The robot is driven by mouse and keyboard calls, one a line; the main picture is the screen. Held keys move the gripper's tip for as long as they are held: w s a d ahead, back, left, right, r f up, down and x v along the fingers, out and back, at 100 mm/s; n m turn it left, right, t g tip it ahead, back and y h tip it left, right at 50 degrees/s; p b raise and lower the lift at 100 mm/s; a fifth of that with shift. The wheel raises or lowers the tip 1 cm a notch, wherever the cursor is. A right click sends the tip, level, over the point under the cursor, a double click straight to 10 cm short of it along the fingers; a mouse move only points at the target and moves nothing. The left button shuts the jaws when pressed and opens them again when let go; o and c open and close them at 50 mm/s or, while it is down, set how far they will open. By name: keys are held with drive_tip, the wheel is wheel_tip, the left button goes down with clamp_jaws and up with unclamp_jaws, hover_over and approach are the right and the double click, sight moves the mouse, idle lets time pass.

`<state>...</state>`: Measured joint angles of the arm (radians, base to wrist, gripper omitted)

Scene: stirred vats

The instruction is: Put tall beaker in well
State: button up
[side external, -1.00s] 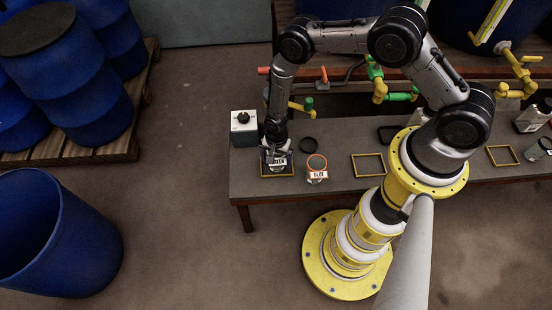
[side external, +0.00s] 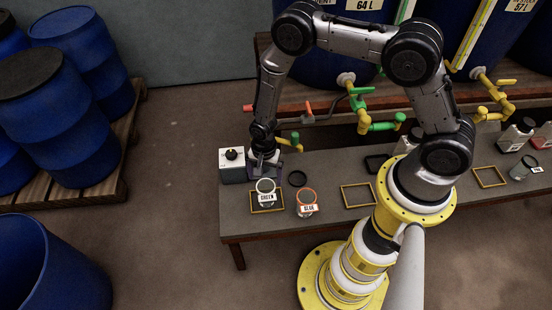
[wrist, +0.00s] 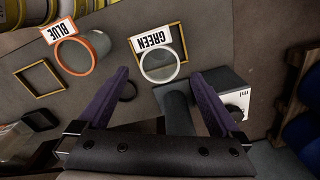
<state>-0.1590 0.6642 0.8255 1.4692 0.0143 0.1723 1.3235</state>
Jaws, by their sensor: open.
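A clear beaker with a white rim and a GREEN label (side external: 266,186) stands inside a yellow square frame (side external: 281,207) on the bench. It also shows in the wrist view (wrist: 160,66). A clear beaker with an orange rim and a BLUE label (side external: 307,199) stands to its right, outside that frame. It also shows in the wrist view (wrist: 82,52). I cannot tell which is the tall beaker, or which spot is the well. My gripper (side external: 263,166) is open and empty, just behind the green-labelled beaker. Its spread fingers also show in the wrist view (wrist: 158,78).
A white box with a black knob (side external: 232,165) stands left of my gripper. A dark ring (side external: 298,178) lies behind the blue-labelled beaker. Empty yellow frames (side external: 357,195) (side external: 489,177) lie farther right. Green and yellow taps hang over the bench's back. Bottles stand at far right.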

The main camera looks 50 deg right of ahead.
wheel_tip(320, 180, up, 28)
drive_tip(key=d+n+t, duration=0.2)
drive_tip(key=d+n, duration=0.1)
drive_tip(key=n, duration=0.3)
drive_tip(key=s+d+r+n+t, duration=0.25)
drive_tip(key=s+r, duration=0.45)
drive_tip(key=r, duration=0.4)
drive_tip(key=s+r+n, duration=0.2)
drive_tip(key=s, duration=0.5)
drive_tip(key=s+r+n, duration=0.3)
drive_tip(key=s, duration=0.4)
drive_tip(key=shift+s+d+t, duration=0.25)
drive_tip(key=shift+d+t, duration=0.05)
drive_tip(key=shift+t, duration=0.15)
